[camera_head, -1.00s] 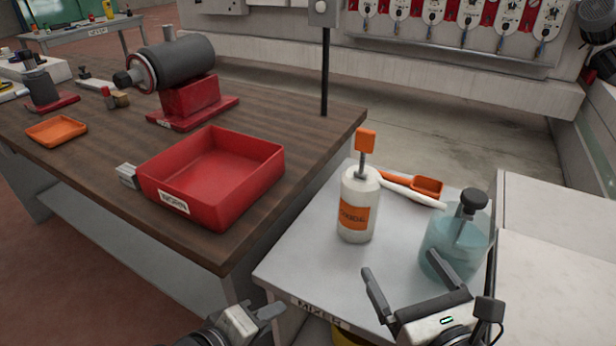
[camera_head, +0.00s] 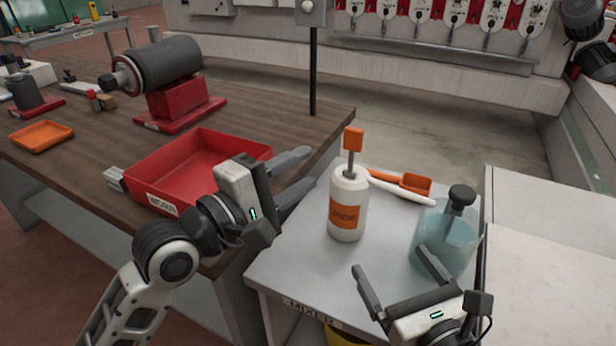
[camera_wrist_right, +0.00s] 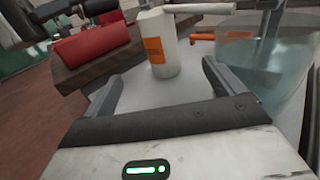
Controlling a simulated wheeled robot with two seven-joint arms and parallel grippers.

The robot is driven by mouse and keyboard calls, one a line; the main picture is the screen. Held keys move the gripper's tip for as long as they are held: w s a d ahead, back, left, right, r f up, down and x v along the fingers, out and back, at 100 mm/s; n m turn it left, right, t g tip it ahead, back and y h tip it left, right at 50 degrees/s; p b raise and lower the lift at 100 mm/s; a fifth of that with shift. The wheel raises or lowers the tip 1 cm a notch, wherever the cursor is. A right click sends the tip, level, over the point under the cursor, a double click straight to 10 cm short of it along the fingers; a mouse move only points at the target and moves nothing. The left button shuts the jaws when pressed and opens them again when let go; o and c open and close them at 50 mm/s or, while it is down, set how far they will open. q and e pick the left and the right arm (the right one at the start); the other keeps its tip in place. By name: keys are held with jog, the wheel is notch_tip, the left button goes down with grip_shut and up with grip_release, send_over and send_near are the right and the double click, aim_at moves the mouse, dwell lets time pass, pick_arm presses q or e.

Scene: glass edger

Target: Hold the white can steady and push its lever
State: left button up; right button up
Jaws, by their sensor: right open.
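The white can (camera_head: 347,205) has an orange label and an orange-tipped lever (camera_head: 353,141) on top. It stands upright on the grey side table. My right gripper (camera_head: 400,275) is open and empty, in front of and below the can. It also shows open in the right wrist view (camera_wrist_right: 160,85).
A teal translucent jar (camera_head: 443,240) with a black knob stands right of the can. A red tray (camera_head: 150,170) sits on the wooden bench (camera_head: 85,165) at left. Bare tabletop lies in front of the can.

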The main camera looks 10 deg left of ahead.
aim_at(357, 212)
jog(key=x, duration=1.5)
jog(key=shift+w+a, duration=0.2)
jog(key=shift+w, duration=0.2)
jog(key=c, duration=1.3)
jog(key=o, duration=0.3)
